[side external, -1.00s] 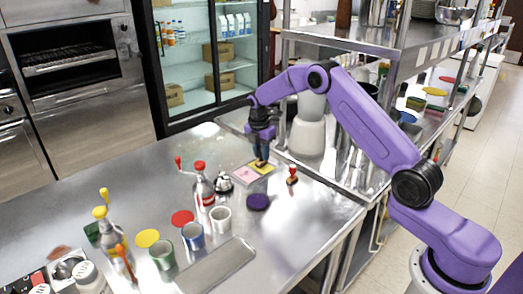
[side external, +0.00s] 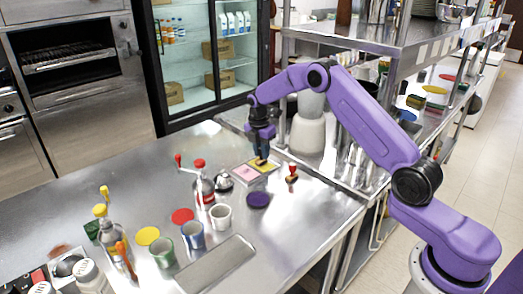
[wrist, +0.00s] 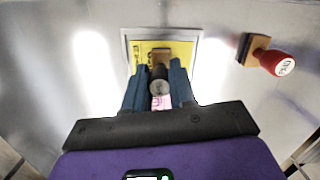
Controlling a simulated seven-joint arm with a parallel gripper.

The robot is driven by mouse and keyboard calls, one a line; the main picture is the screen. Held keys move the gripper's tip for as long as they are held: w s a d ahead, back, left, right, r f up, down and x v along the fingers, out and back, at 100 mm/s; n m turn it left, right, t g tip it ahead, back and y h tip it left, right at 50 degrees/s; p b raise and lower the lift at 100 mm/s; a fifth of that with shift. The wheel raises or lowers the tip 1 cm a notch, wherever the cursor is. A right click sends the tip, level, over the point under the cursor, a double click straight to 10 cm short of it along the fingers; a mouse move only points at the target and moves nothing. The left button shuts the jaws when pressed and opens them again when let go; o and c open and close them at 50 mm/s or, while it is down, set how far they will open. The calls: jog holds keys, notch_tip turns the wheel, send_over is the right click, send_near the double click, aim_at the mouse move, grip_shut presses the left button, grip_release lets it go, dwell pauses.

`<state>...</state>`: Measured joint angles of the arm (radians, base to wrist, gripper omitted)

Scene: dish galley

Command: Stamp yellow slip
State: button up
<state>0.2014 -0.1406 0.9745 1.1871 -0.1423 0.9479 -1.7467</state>
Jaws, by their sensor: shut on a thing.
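The yellow slip (wrist: 146,50) lies flat in a pale-edged tray (wrist: 125,42), beside a pink slip (wrist: 160,102); the yellow one also shows in the side view (side external: 268,168). My gripper (wrist: 159,88) is over the slips, shut on a stamp with a wooden block (wrist: 160,58) and a dark grey round handle. The stamp appears upright over the yellow slip and hides part of it. Dark marks show on the slip beside the block. I cannot tell whether the stamp touches the paper. In the side view my gripper (side external: 262,150) points down at the slip.
A dark purple round pad (side external: 258,200) is in front. A bell (side external: 223,181), a red-topped bottle (side external: 202,185) and several cups stand to the left. The shelf unit (side external: 345,165) is close on the right.

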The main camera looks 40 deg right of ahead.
jog(key=shift+f, duration=0.4)
dwell(0.7)
jog(key=shift+r, duration=3.55)
